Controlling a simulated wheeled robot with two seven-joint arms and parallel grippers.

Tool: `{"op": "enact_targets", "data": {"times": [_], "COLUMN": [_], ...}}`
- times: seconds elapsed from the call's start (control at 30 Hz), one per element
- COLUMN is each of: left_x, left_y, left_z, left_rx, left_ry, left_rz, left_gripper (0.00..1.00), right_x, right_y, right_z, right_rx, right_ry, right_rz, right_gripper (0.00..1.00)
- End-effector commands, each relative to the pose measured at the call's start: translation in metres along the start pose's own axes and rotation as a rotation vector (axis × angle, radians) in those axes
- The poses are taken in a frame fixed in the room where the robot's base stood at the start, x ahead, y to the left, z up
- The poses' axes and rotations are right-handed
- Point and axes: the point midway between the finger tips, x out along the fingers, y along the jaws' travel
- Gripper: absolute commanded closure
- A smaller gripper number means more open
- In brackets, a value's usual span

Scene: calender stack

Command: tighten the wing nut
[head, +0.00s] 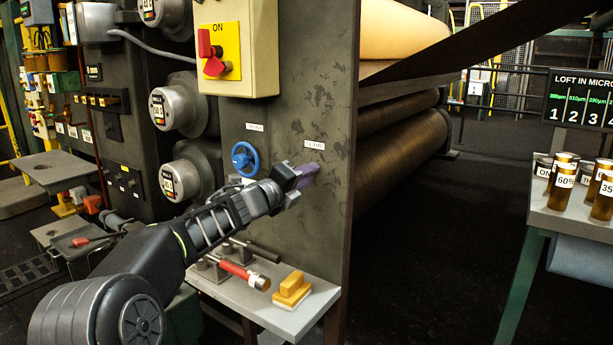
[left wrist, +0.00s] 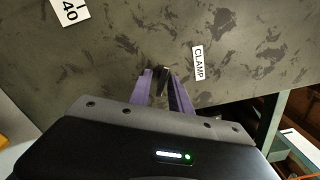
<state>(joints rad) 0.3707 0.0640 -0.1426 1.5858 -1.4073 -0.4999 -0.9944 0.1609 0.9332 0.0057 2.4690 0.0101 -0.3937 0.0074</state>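My left gripper (head: 311,169) reaches to the dark spotted panel (head: 318,100), beside a small white label. In the left wrist view the label reads CLAMP (left wrist: 198,62). That view shows the two purple fingers (left wrist: 162,84) pointing at the panel, with a narrow gap between them. A small dark piece (left wrist: 163,74), which may be the wing nut, shows between the fingertips. Whether the fingers press on it I cannot tell. In the head view the gripper hides this spot. My right gripper is in neither view.
A blue handwheel (head: 245,158) sits on the panel left of my gripper. Below is a grey shelf (head: 310,308) with a red-handled tool (head: 243,274) and a yellow block (head: 292,290). A switch box (head: 235,45) is above. Large rollers (head: 405,130) lie behind the panel's right edge.

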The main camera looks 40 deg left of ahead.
Motion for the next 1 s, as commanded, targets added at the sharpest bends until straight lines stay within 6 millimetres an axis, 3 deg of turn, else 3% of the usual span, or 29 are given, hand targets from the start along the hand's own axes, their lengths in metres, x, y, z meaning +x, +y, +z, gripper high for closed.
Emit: {"op": "enact_targets", "data": {"times": [0.37, 0.57, 0.8, 1.0], "left_x": [-0.003, -0.026, -0.065, -0.078], "left_y": [-0.001, -0.002, -0.002, 0.0], "left_z": [0.001, 0.002, 0.002, 0.001], "left_rx": [0.0, -0.001, 0.0, 0.0], "left_ry": [-0.002, -0.004, -0.003, -0.001], "left_rz": [-0.001, -0.001, -0.001, 0.0], "left_gripper": [0.71, 0.71, 0.71, 0.71], "right_x": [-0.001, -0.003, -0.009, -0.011], "right_y": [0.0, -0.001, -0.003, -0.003], "right_z": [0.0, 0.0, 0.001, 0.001], "right_rx": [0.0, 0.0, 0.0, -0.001], "right_ry": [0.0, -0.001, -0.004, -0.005], "right_rz": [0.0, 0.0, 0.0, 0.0], "right_gripper": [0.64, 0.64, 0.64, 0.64]}}
